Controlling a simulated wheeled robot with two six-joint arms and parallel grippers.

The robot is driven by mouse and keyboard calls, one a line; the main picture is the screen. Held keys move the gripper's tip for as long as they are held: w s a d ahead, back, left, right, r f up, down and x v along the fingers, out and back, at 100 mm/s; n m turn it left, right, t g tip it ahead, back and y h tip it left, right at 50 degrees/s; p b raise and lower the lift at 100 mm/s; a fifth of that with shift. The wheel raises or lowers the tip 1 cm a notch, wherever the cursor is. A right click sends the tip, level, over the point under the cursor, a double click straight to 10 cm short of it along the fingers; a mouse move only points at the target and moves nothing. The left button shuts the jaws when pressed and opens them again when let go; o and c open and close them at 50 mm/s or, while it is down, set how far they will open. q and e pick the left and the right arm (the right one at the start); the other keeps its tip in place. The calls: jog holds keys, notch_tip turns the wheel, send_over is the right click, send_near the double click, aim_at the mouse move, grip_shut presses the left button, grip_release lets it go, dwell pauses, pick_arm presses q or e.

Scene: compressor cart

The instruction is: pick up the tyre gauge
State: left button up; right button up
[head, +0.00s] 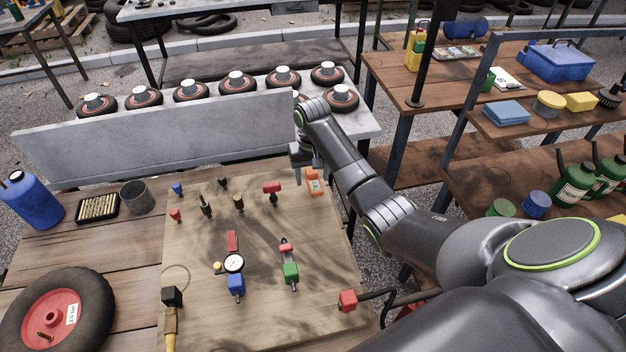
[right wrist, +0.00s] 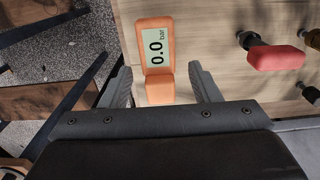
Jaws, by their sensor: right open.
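The tyre gauge (head: 314,182) is orange with a pale display and lies at the back right of the wooden board. In the right wrist view the tyre gauge (right wrist: 155,46) reads "0.0 bar". My right gripper (head: 304,172) is at the back edge of the board, just left of the gauge in the head view. In the right wrist view my right gripper (right wrist: 161,84) is open, with its fingers apart on either side of the gauge's lower end. I cannot tell whether the fingers touch it. My left gripper is not in view.
A red-topped fitting (head: 272,188) stands left of the gauge. A round dial gauge (head: 234,263) and several coloured fittings lie on the board (head: 330,250). A grey upright panel (head: 160,140) runs behind. A red-rimmed wheel (head: 92,310) lies front left.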

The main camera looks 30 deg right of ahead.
aim_at(312, 174)
jog(key=shift+f, duration=1.25)
jog(key=c, duration=1)
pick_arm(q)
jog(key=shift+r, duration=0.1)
pick_arm(e)
jog(key=shift+r, duration=0.1)
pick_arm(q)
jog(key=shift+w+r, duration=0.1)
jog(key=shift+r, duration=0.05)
pick_arm(e)
notch_tip(312, 174, up, 9)
jog(key=shift+f, duration=0.15)
pick_arm(q)
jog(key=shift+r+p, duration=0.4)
jog(key=shift+p, duration=0.1)
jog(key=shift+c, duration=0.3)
pick_arm(e)
jog(key=shift+r, duration=0.65)
